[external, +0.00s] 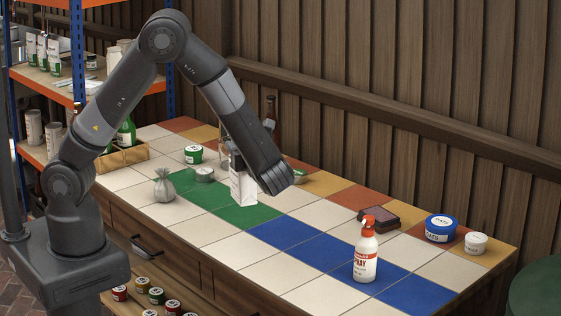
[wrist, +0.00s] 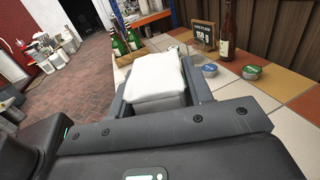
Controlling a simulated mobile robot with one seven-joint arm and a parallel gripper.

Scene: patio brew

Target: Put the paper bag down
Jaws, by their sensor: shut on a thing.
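The white paper bag (external: 243,187) is held upright over the green tiles of the tiled counter (external: 320,215), partly hidden by my arm in the external view. I cannot tell whether its base touches the tiles. In the wrist view its pale top (wrist: 156,74) sits between the two dark fingers. My gripper (wrist: 160,92) is shut on the bag; its fingers are largely hidden in the external view.
A brown bottle (wrist: 227,32) stands behind. A spray bottle (external: 365,255), dark box (external: 393,215) and blue tub (external: 441,228) stand right. Blue tiles between are clear.

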